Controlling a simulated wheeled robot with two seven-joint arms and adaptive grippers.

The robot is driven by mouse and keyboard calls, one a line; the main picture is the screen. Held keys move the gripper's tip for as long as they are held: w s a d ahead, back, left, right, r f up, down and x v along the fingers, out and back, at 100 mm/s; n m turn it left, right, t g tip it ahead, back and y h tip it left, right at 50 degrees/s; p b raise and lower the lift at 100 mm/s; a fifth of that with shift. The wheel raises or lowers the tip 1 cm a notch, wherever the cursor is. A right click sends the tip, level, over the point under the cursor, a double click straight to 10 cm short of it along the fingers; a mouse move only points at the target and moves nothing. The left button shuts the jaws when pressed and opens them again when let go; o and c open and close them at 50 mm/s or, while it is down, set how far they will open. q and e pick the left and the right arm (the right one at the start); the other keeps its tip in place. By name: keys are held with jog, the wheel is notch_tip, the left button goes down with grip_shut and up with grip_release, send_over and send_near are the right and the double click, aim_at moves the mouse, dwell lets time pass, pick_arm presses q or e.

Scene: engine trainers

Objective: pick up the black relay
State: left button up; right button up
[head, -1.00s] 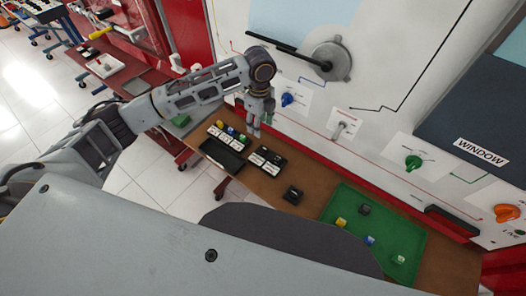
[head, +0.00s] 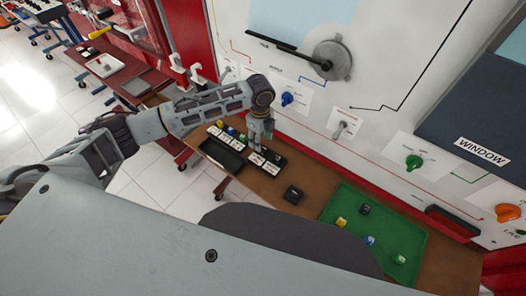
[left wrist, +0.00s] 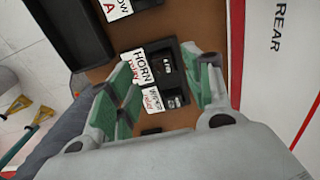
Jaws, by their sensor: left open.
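A small black block (head: 293,194) sits on the brown table between the labelled tray and the green mat. Another dark block (head: 365,209) lies on the mat. I cannot tell from the head view which of these is the relay. My left gripper (head: 261,143) points down over the black labelled tray (head: 281,165). In the left wrist view the open left gripper (left wrist: 166,88) has its green-padded fingers either side of that tray, with HORN RELAY (left wrist: 138,70) on a white label. Dark pieces (left wrist: 168,66) with pale marks show in its slots. Nothing is seen gripped. My right gripper is not in view.
A green mat (head: 334,212) holds small coloured pieces. A second black tray (head: 213,151) lies left of the gripper. A white panel with a blue knob (head: 287,99), a green knob (head: 413,161) and a lever rises behind the table.

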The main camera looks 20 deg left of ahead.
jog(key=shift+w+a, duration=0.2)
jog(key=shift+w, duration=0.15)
